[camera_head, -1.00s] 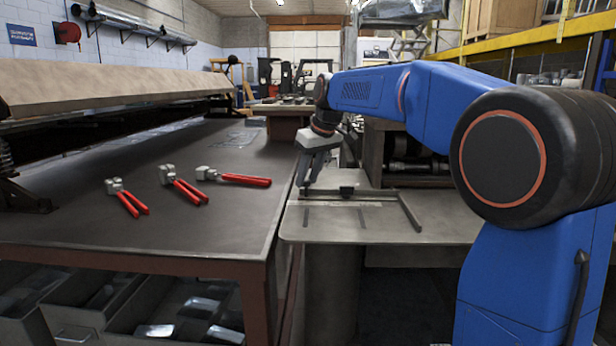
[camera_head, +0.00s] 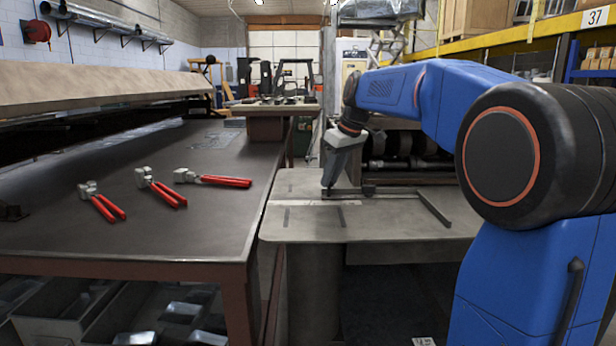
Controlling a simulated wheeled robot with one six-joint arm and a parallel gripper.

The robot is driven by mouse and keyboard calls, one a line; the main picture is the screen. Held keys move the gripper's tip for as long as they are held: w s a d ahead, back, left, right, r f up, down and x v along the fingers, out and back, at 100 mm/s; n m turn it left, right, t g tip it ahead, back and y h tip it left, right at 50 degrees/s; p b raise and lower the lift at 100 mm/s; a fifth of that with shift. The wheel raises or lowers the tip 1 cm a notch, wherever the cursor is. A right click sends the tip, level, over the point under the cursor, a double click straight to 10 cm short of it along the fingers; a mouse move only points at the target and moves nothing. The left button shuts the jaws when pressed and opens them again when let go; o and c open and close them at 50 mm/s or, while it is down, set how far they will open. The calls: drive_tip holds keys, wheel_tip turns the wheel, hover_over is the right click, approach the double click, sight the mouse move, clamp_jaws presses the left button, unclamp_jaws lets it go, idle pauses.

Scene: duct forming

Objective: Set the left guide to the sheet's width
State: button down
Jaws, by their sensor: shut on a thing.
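My gripper (camera_head: 328,189) points down at the small grey metal table (camera_head: 300,231) and is shut at the left end of a dark crossbar (camera_head: 350,191), which I take to be part of the left guide. The held part is mostly hidden by the fingers. A small black block (camera_head: 369,190) sits on the crossbar right of the gripper. A pale strip (camera_head: 310,203) runs across the table just in front of the crossbar. I cannot make out a separate sheet.
Shelving with dark cylinders (camera_head: 400,145) stands behind the table.

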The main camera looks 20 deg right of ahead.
hover_over(355, 197)
idle(0.3)
drive_tip(key=c, duration=1.6)
unclamp_jaws()
drive_tip(key=shift+o, duration=0.2)
drive_tip(key=shift+s+r, duration=0.1)
drive_tip(key=v, duration=1.7)
